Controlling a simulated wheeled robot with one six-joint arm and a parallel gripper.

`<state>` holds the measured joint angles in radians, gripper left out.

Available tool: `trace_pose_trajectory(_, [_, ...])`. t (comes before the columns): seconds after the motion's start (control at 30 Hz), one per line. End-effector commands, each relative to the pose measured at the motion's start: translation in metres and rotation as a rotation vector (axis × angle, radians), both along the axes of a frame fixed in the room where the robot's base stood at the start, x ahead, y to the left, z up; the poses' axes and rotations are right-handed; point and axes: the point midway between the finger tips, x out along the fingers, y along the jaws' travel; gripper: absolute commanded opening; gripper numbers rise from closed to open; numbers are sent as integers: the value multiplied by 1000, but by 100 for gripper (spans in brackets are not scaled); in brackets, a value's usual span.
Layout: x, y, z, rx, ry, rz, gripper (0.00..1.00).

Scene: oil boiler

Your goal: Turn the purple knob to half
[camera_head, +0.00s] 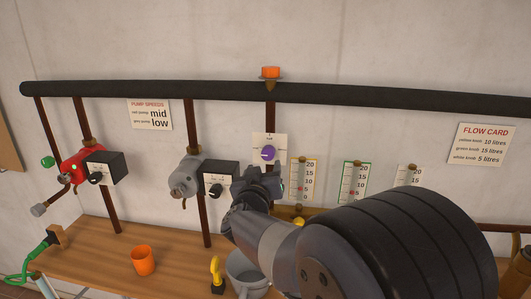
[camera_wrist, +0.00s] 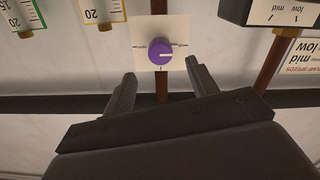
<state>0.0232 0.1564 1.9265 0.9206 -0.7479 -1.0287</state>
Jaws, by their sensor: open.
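The purple knob (camera_head: 268,153) sits on a white plate (camera_head: 258,140) on the wall, in the middle of the head view. In the wrist view the knob (camera_wrist: 160,52) faces the camera, with a pale pointer line toward the picture's right and marks around it on the plate. My gripper (camera_wrist: 157,80) is open and empty, with its two fingers apart on either side of the knob's line in the wrist view. It appears short of the knob and not touching it. In the head view my arm reaches in from the lower right and hides the area below the plate.
A grey pump (camera_head: 184,178) with a black dial box (camera_head: 219,180) is left of the knob. Scaled gauges (camera_head: 302,180) hang to its right. A dark horizontal pipe (camera_head: 200,92) runs above. An orange cup (camera_head: 143,260) and a grey pot (camera_head: 243,270) stand on the wooden bench (camera_head: 105,262).

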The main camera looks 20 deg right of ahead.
Motion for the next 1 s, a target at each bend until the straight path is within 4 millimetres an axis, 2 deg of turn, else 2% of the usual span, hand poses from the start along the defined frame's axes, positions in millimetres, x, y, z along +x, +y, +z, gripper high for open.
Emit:
trace_pose_trajectory(0.3, [47, -33, 0, -1, 2, -1, 55])
trace_pose_trajectory(0.5, [66, -45, 0, -1, 1, 0, 55])
trace_pose_trajectory(0.9, [72, -48, 0, 0, -1, 1, 55])
trace_pose_trajectory(1.0, [72, -48, 0, 0, -1, 1, 48])
